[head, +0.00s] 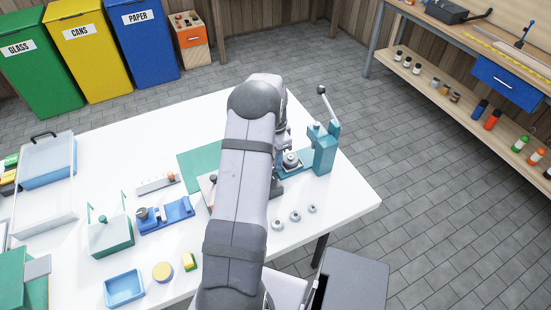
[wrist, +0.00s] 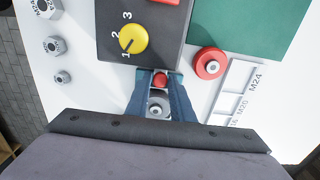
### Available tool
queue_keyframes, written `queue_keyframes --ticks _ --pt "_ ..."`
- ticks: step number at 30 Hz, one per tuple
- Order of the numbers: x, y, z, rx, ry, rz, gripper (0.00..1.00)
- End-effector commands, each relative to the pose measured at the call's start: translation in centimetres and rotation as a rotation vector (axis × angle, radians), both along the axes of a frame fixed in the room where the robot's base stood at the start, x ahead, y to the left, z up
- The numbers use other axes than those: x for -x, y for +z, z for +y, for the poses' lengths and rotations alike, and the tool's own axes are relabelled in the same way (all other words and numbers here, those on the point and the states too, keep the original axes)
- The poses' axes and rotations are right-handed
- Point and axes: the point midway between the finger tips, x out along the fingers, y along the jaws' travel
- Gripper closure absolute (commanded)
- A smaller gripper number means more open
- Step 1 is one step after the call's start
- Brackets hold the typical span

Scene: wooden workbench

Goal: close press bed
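The teal press (head: 323,148) stands at the right of the white table, its lever (head: 328,103) raised. Its bed shows beside it on the left, with a round metal piece (head: 291,160) on it. That metal piece also shows between my fingers in the wrist view (wrist: 157,110). My gripper (wrist: 160,78) has its two blue fingers on either side of a small red knob (wrist: 160,81), next to the metal piece. I cannot tell whether the fingers touch the knob. My arm hides part of this area in the head view.
A dark box with a yellow dial (wrist: 133,39) stands close to my fingertips. Several metal nuts (head: 296,216) lie on the table. A blue vise-like fixture (head: 166,215) stands further left.

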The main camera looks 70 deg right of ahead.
Motion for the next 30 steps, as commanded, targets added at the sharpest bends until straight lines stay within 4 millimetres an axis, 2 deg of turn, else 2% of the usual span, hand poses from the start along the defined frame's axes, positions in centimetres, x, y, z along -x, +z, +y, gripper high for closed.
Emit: queue_keyframes --ticks 1,2,3,9,18,29,30 --pt "0.0 0.0 0.0 0.0 0.0 0.0 0.92" --pt "0.0 0.0 0.0 0.0 0.0 0.0 0.99" --pt "0.0 0.0 0.0 0.0 0.0 0.0 1.0" --pt "0.4 0.0 -0.4 0.0 -0.001 0.0 1.0" --pt "3.0 0.0 -3.1 0.002 -0.002 -0.001 1.0" --pt "3.3 0.1 -3.4 0.001 0.0 0.0 1.0" --pt "3.3 0.1 -3.4 0.001 0.0 0.0 0.75"
